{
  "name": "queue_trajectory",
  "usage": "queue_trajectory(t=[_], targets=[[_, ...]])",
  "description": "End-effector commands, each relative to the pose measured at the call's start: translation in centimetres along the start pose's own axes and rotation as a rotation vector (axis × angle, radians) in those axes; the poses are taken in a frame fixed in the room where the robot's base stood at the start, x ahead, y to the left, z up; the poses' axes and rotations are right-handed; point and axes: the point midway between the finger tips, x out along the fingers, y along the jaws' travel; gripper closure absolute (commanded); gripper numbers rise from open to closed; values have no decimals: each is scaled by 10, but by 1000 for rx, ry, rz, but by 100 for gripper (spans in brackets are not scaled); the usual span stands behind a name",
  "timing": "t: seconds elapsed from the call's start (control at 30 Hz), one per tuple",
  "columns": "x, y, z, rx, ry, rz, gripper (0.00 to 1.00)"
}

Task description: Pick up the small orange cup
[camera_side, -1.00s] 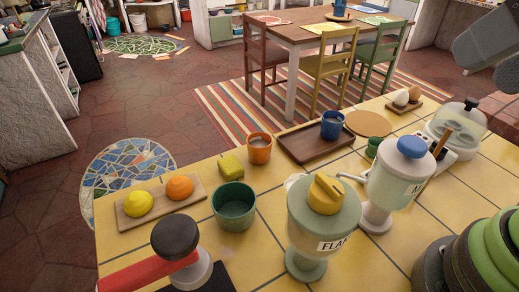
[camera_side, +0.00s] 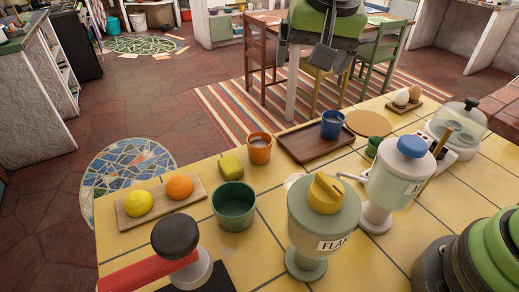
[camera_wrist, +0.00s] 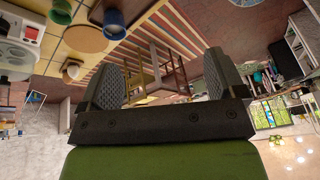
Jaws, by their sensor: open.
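The small orange cup (camera_side: 260,150) stands upright on the yellow tiled counter (camera_side: 275,205), left of the wooden tray (camera_side: 318,152). It does not show in the wrist view. My gripper (camera_side: 322,56) is high at the top of the side view, above and beyond the tray, apart from the cup and to its right. In the wrist view my gripper (camera_wrist: 160,75) has its two dark jaws wide apart with nothing between them.
A blue cup (camera_side: 332,125) is on the tray. Tall canisters (camera_side: 322,225) rise in front, right of the cup.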

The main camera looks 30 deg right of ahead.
Motion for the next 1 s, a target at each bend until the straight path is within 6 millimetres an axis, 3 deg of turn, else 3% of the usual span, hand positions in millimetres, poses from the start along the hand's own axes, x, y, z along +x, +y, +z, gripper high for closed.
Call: queue_trajectory(t=[0.03, 0.1, 0.3, 0.47, 0.7, 1.0], targets=[[24, -14, 2, -4, -2, 28, 11], [53, -30, 6, 1, 8, 57, 11], [121, -60, 25, 13, 45, 112, 11], [148, -69, 35, 19, 64, 127, 11], [182, -65, 36, 22, 67, 132, 11], [211, -60, 33, 22, 66, 132, 11]])
